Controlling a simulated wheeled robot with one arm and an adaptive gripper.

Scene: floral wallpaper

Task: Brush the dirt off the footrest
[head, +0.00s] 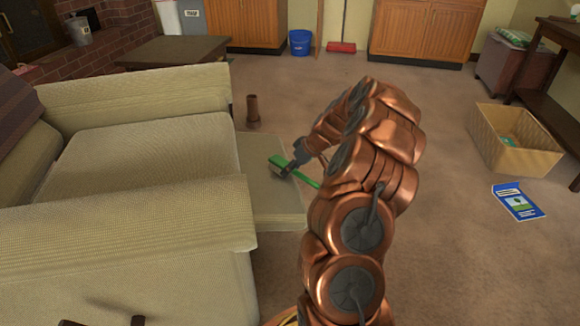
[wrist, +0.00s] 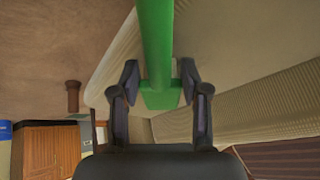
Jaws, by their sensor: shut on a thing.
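My gripper (head: 287,170) is shut on a green brush (head: 278,161) and holds it over the footrest. The wrist view shows the green brush (wrist: 156,40) between the two dark fingers of my gripper (wrist: 158,84). The footrest (head: 262,208) is a low beige slab against the front of the beige armchair (head: 150,160); my arm hides part of its right side. The footrest's pale surface (wrist: 112,70) also shows in the wrist view. I cannot make out dirt on it, nor tell whether the brush touches it.
A brown cylinder (head: 252,112) stands by the footrest's far edge. A tan box (head: 515,140) and a blue bag or booklet (head: 517,201) are on the floor at right. A blue bucket (head: 300,42) and red broom (head: 341,47) are at the back. Carpet between is clear.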

